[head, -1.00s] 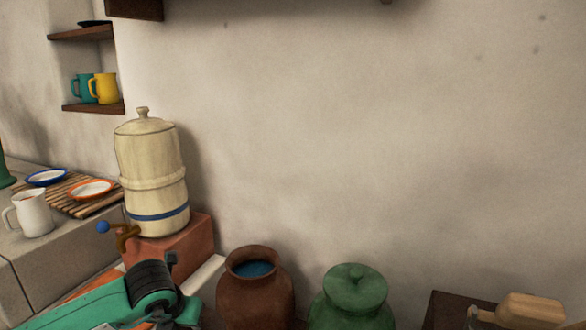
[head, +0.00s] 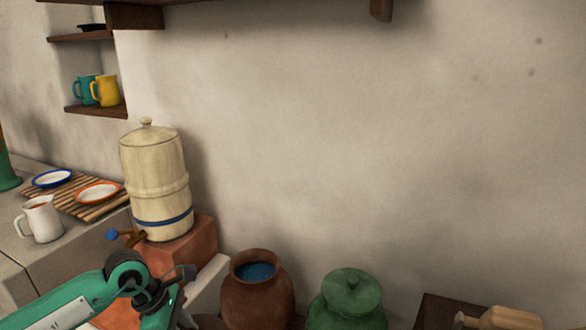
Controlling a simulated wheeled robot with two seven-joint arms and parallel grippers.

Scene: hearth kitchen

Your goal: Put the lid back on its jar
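A brown clay jar (head: 256,300) stands open at the bottom middle, with blue showing inside its mouth. The fingers of my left gripper are not clear at the bottom edge. A small brown shape (head: 208,322) shows there beside the brown jar; I cannot tell whether it is a lid or is held. My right gripper is out of view.
A cream water dispenser (head: 155,180) with a tap stands on a red block (head: 185,250) behind my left arm. A white jug (head: 40,220) and two plates on a slatted rack (head: 72,201) are at left. A wooden bottle-like object (head: 508,318) lies at lower right.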

